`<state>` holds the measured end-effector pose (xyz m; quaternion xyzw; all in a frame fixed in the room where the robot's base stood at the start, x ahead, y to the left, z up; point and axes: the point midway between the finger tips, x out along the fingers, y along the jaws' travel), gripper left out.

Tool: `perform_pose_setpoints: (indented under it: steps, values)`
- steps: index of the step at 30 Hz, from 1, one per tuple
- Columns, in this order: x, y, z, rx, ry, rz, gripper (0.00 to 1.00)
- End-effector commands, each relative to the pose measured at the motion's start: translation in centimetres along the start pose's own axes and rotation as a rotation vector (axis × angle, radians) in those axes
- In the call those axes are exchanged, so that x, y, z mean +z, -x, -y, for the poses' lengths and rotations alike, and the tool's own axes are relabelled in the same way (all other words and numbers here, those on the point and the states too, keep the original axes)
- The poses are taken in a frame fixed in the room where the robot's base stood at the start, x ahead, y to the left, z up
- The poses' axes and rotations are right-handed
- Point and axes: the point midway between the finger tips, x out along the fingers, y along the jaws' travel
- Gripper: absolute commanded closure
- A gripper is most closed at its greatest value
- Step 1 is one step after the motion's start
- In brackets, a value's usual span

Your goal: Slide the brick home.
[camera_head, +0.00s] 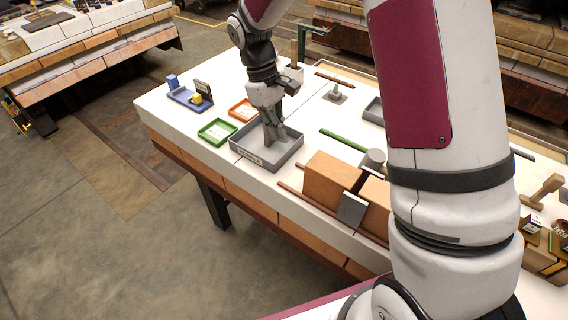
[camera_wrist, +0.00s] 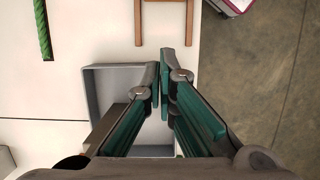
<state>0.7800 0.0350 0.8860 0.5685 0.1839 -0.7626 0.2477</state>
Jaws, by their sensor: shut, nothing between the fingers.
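Two orange-brown brick-like blocks (camera_head: 331,177) (camera_head: 374,193) stand in line on the white table, with a dark gap and a tilted grey plate (camera_head: 351,210) between them. I cannot tell which is the brick meant. Thin brown rails (camera_head: 291,190) run beside them; their ends show in the wrist view (camera_wrist: 138,22). My gripper (camera_head: 270,134) points down over the grey tray (camera_head: 285,158), left of the blocks. Its fingers (camera_wrist: 162,76) are shut and empty. In the wrist view a dark brown piece (camera_wrist: 121,116) lies in the tray, partly hidden by a finger.
A green tray (camera_head: 217,132), an orange tray (camera_head: 242,110) and a blue tray (camera_head: 190,99) stand left of the grey tray. A green rod (camera_head: 344,139) lies behind the blocks, with a grey cylinder (camera_head: 372,160) nearby.

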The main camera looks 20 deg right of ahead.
Motion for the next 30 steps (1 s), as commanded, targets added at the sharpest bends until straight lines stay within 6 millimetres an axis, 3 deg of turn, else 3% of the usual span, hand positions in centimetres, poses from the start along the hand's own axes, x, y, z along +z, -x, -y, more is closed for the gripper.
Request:
perform_pose_setpoints:
  steps: [8, 19, 24, 30]
  values:
    - [0.0, -3.0, 0.0, -0.002, 0.002, 0.006, 1.00]
    - [0.0, -10.3, 0.0, -0.004, 0.002, 0.006, 1.00]
    - [2.4, -10.7, 0.0, -0.001, 0.000, 0.002, 1.00]
    - [3.7, -11.2, 0.0, -0.001, 0.000, 0.002, 1.00]
